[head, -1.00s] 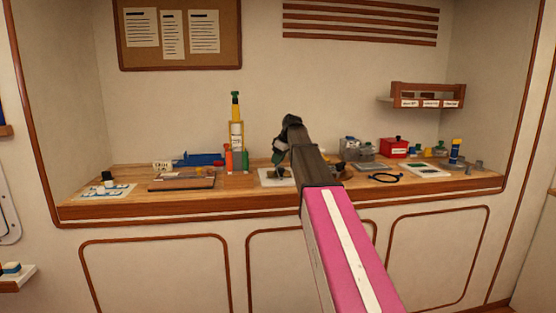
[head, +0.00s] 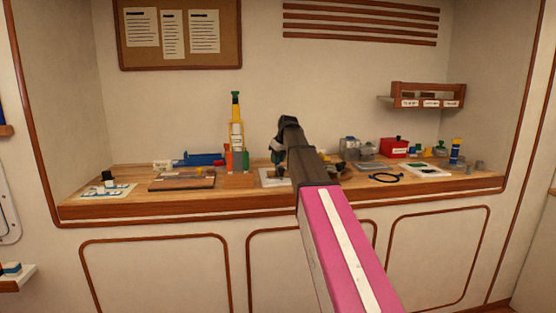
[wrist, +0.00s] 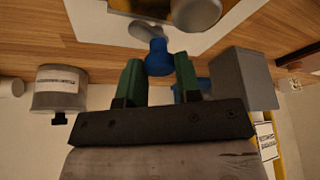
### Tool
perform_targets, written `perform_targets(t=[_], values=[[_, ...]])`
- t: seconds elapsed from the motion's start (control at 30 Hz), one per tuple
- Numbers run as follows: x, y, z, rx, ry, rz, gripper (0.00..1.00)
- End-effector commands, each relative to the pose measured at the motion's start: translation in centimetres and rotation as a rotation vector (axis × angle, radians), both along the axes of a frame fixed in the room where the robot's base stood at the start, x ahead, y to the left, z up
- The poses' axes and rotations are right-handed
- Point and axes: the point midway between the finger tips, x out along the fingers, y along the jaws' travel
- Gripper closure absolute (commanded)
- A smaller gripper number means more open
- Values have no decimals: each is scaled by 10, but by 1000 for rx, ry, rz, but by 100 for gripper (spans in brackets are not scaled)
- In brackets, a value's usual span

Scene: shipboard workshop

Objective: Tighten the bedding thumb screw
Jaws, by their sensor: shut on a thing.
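The bedding thumb screw appears to be the blue knob (wrist: 158,57) at the upper middle of the wrist view. My gripper (wrist: 157,70) has green fingers on either side of this knob and is shut on it. A grey metal part joins the knob on its far side. In the head view my gripper (head: 278,158) is over the white plate (head: 267,183) at the middle of the bench. My own arm hides much of that spot, and the knob is barely visible there.
In the wrist view a grey block (wrist: 243,78) stands close on the right and a labelled grey container (wrist: 60,88) on the left. In the head view an orange bottle (head: 229,160) stands left of the plate. A black cable loop (head: 384,178) and red box (head: 394,148) lie to the right.

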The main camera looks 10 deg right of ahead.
Motion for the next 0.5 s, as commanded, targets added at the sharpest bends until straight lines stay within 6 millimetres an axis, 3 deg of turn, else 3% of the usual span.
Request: perform_targets(t=[0.5], values=[[-1, 4, 1, 0, -2, -491, 92]])
